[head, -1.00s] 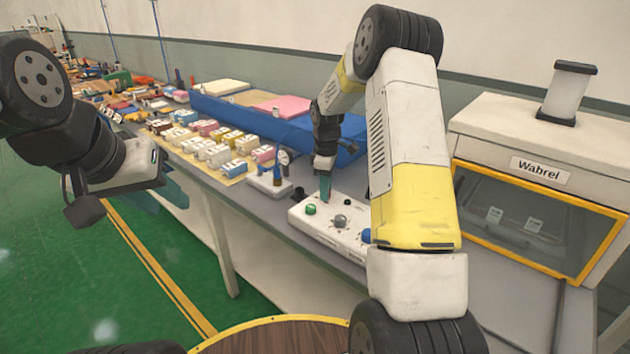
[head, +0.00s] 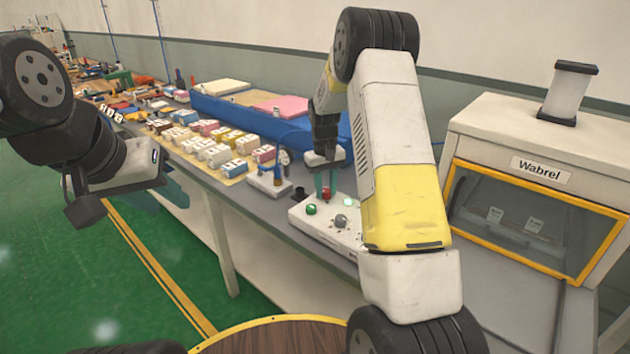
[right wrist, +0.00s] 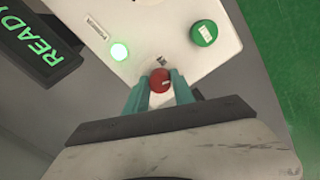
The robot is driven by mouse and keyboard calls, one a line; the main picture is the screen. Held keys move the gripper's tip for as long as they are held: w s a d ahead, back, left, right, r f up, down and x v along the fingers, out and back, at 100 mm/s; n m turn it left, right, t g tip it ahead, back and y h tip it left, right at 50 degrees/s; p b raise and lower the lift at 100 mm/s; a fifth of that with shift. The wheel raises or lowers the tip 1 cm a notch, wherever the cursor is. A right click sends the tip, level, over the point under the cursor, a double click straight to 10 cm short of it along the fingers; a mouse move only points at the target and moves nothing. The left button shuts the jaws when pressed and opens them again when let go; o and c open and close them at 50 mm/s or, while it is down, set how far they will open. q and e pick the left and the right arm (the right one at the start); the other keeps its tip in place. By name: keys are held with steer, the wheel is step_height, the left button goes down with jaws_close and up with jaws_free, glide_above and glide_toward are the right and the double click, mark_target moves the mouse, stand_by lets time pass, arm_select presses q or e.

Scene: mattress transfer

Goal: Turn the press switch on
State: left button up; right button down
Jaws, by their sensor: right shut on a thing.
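A white control panel (head: 314,232) lies on the bench, with a green button (head: 311,209), a grey knob (head: 341,221) and a red knob (head: 326,193). My right gripper (head: 326,188) points down with its teal fingers on both sides of the red knob. In the right wrist view the fingers of my right gripper (right wrist: 160,90) are shut on the red knob (right wrist: 160,80). The labelled green button (right wrist: 204,33) and a lit green lamp (right wrist: 119,52) are beside it. My left gripper (head: 172,194) hangs at the left, away from the panel; its jaw gap is unclear.
A dark sign reading READY (right wrist: 38,48) shows in the right wrist view. A small white device (head: 268,183) stands left of the panel. Several boxes sit on a tan board (head: 235,170), with a blue tray (head: 280,125) behind. A yellow-framed Wabrel machine (head: 545,172) stands right.

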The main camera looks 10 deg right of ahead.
mark_target(324, 191)
steer(key=m, duration=0.5)
steer(key=shift+w+m, duration=0.1)
steer(key=shift+m, duration=0.3)
stand_by(0.4)
steer(key=c, duration=1.1)
jaws_free()
steer(key=shift+o, duration=0.2)
step_height(324, 191, up, 7)
steer(key=shift+a+f, duration=0.1)
steer(key=shift+a, duration=0.05)
steer(key=shift+r, duration=0.5)
